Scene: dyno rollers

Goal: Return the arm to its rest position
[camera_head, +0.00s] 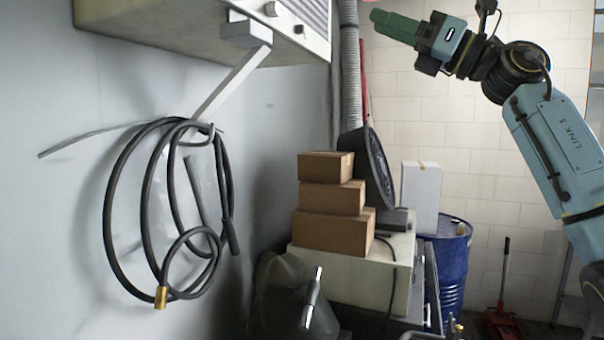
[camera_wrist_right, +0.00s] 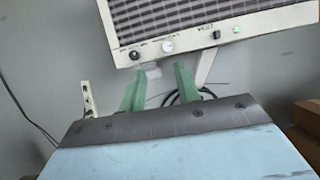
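My right arm comes in from the right in the head view, raised high. Its gripper (camera_head: 376,16) points left toward the grey wall unit and touches nothing there. In the right wrist view the two green fingers of the right gripper (camera_wrist_right: 160,85) stand apart with a gap between them and nothing held. The wall unit (camera_wrist_right: 210,25) with its knobs and grille lies beyond the fingers. My left gripper is not in the head view.
A black coiled hose (camera_head: 148,225) hangs from a hook under the wall unit (camera_head: 180,25). Stacked cardboard boxes (camera_head: 333,230) stand on a cabinet beside a blue drum (camera_head: 452,262). A red jack (camera_head: 499,322) stands on the floor at the right.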

